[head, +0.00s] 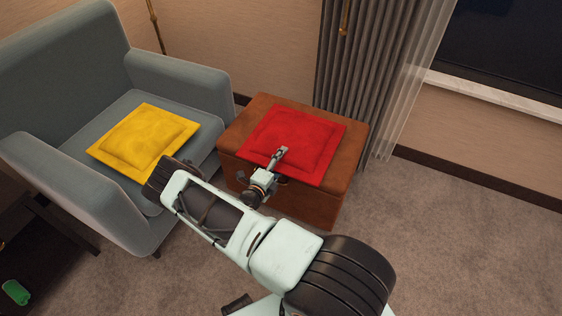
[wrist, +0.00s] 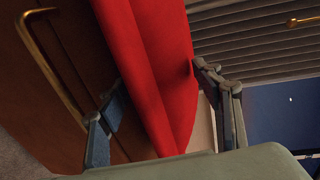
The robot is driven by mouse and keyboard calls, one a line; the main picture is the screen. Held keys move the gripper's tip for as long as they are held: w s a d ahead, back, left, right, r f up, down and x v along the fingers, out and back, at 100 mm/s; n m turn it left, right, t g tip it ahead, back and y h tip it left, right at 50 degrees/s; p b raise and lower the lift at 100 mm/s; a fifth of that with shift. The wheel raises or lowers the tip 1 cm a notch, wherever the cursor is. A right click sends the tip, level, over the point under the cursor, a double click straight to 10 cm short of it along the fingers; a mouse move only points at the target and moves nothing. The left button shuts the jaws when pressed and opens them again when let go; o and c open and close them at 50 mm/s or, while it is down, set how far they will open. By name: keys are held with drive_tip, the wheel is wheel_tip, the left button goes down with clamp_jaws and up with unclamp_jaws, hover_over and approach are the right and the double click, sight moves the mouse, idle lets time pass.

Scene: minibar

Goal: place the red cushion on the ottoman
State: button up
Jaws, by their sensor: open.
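The red cushion (head: 292,142) lies flat on top of the brown ottoman (head: 340,185), with its front edge at the ottoman's front edge. In the wrist view the cushion (wrist: 160,70) passes between the fingers of my gripper (wrist: 165,115). The ottoman (wrist: 40,90) fills the left of that view. My gripper (head: 277,165) is at the cushion's front edge in the head view. Its fingers are apart, one on either side of the cushion edge. I cannot tell whether a finger touches the cushion.
A yellow cushion (head: 143,138) lies on the grey armchair (head: 182,78) left of the ottoman. Grey curtains (head: 360,70) hang behind the ottoman by a window (head: 507,45). A small green object (head: 15,292) is at the lower left. Carpet (head: 450,230) is clear on the right.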

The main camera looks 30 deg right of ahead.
drive_tip(key=shift+s+a+r, duration=0.1)
drive_tip(key=shift+a+r, duration=0.05)
drive_tip(key=shift+r, duration=0.05)
drive_tip(key=p+v, duration=0.1)
drive_tip(key=v, duration=1)
drive_tip(key=shift+s+a+p, duration=0.25)
drive_tip(key=shift+p, duration=0.15)
